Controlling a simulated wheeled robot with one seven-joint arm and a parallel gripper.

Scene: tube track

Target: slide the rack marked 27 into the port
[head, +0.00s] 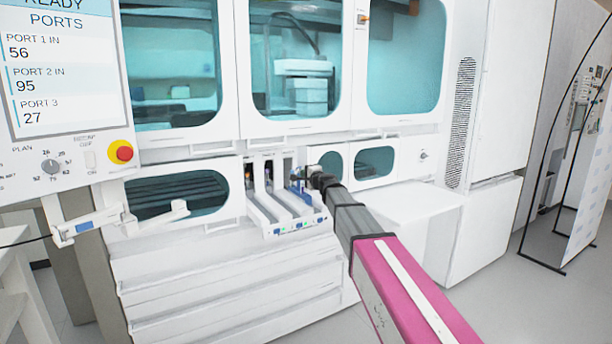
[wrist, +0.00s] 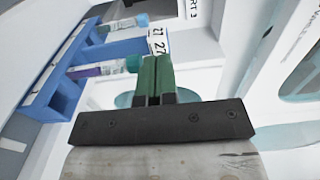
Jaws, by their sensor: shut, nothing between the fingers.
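The rack marked 27 is blue, with a white label (wrist: 159,44) on its end, and fills the left of the wrist view (wrist: 62,88). It holds tubes with teal and purple parts. In the head view a bit of blue (head: 300,193) shows in the right lane of the port bay, partly hidden by my arm. A "PORT 3" sign (wrist: 193,9) is above the rack's end in the wrist view. My gripper (wrist: 157,64) has green fingers pressed together, empty, right beside the labelled end. I cannot tell whether they touch it. In the head view my gripper (head: 303,178) is at the bay.
Two white lanes (head: 267,208) lie left of the blue one. A white ledge (head: 408,203) stands right of my arm. A panel with a red button (head: 121,152) is at left.

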